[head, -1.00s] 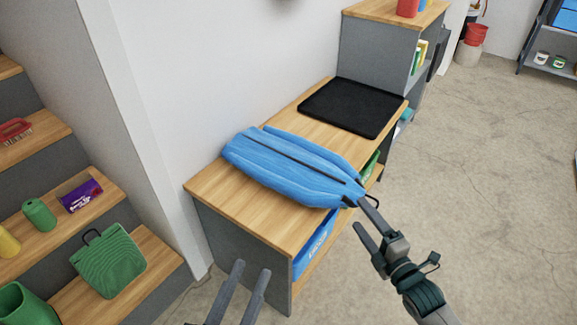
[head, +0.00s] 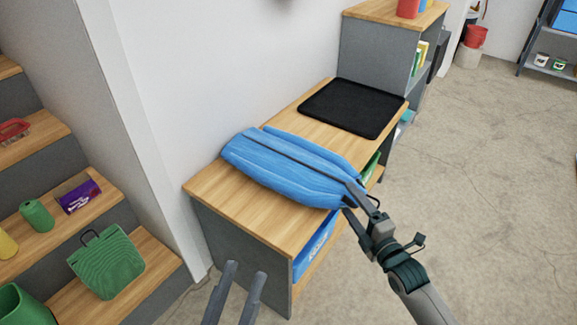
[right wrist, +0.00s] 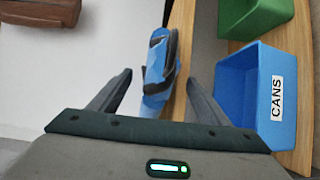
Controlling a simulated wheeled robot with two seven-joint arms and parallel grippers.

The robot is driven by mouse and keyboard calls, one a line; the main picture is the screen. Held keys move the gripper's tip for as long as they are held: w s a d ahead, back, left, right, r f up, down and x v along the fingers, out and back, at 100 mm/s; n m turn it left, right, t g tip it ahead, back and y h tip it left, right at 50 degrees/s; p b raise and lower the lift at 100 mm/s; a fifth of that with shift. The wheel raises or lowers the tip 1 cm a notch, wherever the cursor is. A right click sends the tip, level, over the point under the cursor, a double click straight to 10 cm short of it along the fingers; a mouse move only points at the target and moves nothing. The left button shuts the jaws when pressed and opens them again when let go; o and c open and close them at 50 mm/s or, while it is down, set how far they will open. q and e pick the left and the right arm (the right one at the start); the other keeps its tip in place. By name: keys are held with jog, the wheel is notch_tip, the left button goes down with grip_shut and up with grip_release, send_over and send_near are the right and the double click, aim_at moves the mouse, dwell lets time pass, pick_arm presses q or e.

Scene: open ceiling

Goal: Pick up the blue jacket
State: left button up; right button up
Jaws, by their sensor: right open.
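The blue jacket (head: 290,165) lies folded on the wooden top of a low cabinet, its narrow end reaching the front edge. My right gripper (head: 352,197) is open at that narrow end, with one finger over the jacket's tip and the other near its lower side. In the right wrist view the jacket (right wrist: 158,68) shows between the two spread fingers (right wrist: 160,88). My left gripper (head: 244,272) shows two parallel, spaced fingers in front of the cabinet, apart from the jacket, and holds nothing visible.
The cabinet top (head: 222,200) also holds a black tray (head: 352,107). A blue bin marked CANS (right wrist: 245,95) sits on the shelf below, beside a green bin (right wrist: 255,15). Stepped shelves with a green bag (head: 106,257) stand at left. Floor at right is clear.

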jog(key=shift+x, duration=1.2)
pick_arm(q)
jog(key=shift+w+a+r+t, duration=0.1)
jog(key=shift+a+r+t, duration=0.2)
jog(key=shift+r+t, duration=0.25)
pick_arm(e)
jog(key=shift+r, duration=0.15)
jog(key=c, duration=1.6)
